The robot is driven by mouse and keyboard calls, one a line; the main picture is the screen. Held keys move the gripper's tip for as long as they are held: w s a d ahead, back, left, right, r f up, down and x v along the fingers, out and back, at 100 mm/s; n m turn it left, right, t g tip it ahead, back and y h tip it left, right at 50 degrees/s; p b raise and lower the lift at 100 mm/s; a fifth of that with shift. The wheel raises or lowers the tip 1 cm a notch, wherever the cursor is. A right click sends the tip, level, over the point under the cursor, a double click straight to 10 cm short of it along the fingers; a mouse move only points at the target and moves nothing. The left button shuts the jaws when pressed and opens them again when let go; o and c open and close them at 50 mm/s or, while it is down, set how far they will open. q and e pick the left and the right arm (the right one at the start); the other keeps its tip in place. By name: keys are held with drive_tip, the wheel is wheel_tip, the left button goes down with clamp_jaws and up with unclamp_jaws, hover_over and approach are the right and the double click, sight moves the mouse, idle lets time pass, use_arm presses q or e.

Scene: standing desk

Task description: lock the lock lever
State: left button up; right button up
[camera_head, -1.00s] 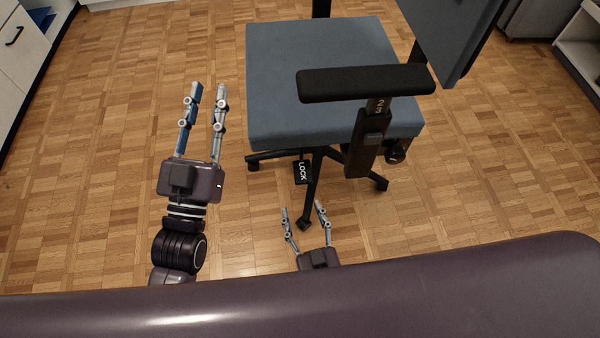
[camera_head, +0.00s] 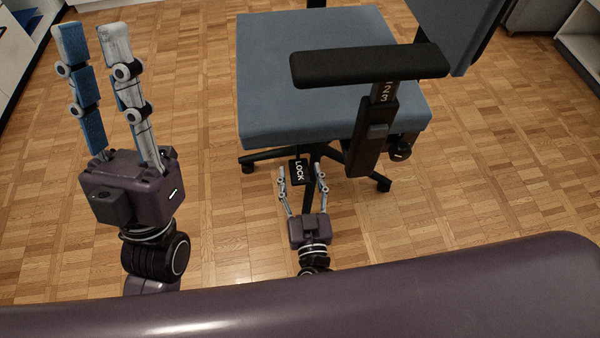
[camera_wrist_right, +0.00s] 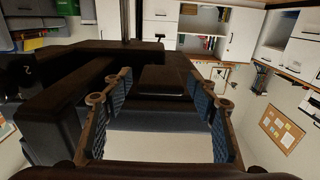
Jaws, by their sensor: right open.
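The lock lever (camera_head: 299,172) is a black paddle with white "LOCK" lettering, below the front edge of the chair seat in the head view. My right gripper (camera_head: 300,171) is open, with one finger on each side of the lever in that view. In the right wrist view, a dark flat paddle (camera_wrist_right: 165,80), apparently the lever, shows between the two open fingers (camera_wrist_right: 160,90). I cannot tell whether a finger touches it. My left gripper (camera_head: 92,40) is open and empty, raised at the left, away from the chair.
The office chair has a blue-grey seat (camera_head: 310,70), a black armrest (camera_head: 370,66) and an armrest post (camera_head: 372,135) just right of my right gripper. Chair base legs (camera_head: 264,157) spread below the seat. Wooden floor (camera_head: 200,200) is clear between my arms. Cabinets (camera_head: 15,45) stand far left.

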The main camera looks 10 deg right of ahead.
drive_tip(key=shift+w, duration=0.4)
clamp_jaws()
